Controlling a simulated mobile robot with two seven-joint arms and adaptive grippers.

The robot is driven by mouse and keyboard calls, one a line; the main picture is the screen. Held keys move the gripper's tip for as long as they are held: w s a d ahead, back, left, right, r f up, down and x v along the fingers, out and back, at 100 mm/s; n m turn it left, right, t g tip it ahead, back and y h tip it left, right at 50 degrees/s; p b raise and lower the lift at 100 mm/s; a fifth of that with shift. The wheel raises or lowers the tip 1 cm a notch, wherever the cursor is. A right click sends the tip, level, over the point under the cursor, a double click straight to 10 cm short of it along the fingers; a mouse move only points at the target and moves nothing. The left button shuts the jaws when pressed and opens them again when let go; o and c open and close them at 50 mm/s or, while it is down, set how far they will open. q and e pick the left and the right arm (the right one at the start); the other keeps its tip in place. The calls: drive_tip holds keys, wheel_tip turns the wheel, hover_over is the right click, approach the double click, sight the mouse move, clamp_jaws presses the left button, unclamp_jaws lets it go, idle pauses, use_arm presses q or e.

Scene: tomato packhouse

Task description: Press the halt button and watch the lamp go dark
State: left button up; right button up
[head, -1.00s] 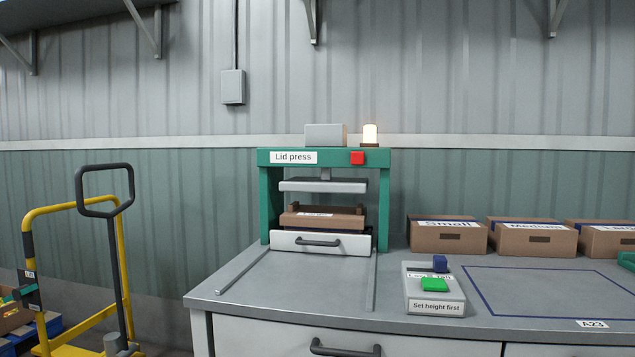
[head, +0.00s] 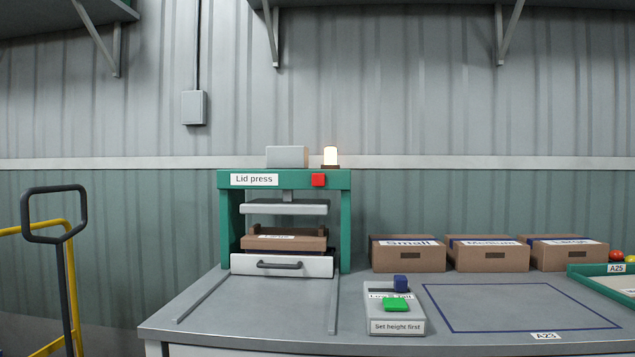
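The lid press (head: 228,225) has a green frame and stands at the back left of the grey bench. The lamp (head: 330,155) on top of the beam is lit, glowing warm white. A brown box (head: 284,243) sits under the raised grey press plate (head: 284,207), above a white drawer front with a dark handle. Neither gripper is in view.
Brown boxes labelled Small (head: 407,257), Medium (head: 487,257) and Large (head: 568,257) stand along the back right. A green-edged tray (head: 590,271) is at the right edge. A blue-outlined area (head: 520,305) on the bench is empty. A yellow trolley (head: 70,290) stands at left.

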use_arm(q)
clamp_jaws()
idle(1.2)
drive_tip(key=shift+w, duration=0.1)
